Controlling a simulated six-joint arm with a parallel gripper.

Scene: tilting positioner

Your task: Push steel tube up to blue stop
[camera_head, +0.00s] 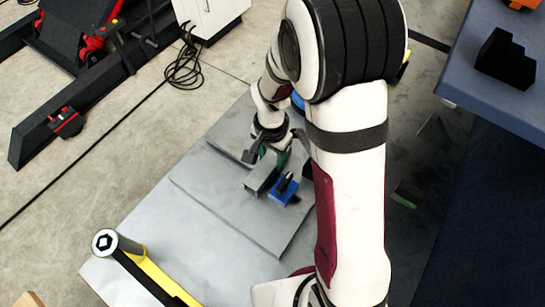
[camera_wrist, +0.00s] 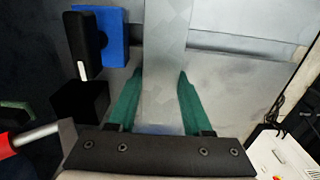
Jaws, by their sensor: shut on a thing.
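The steel tube (camera_wrist: 166,45) is a flat-sided grey bar running up the middle of the wrist view. It also shows in the head view (camera_head: 261,176), below my gripper (camera_head: 271,152). The green fingers of my gripper (camera_wrist: 160,76) are shut on the tube, one on each side. A blue block (camera_wrist: 115,38) with a black part on it sits left of the tube, apart from it; it also shows in the head view (camera_head: 281,194). I cannot tell whether this block is the blue stop. Part of the tube is hidden by my gripper.
The grey plate (camera_head: 215,215) spreads below the tube and has a raised step. A black block (camera_wrist: 80,102) is left of my fingers. A yellow-and-black bar (camera_head: 150,272) is at the front left. A blue table (camera_head: 470,70) stands at the right.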

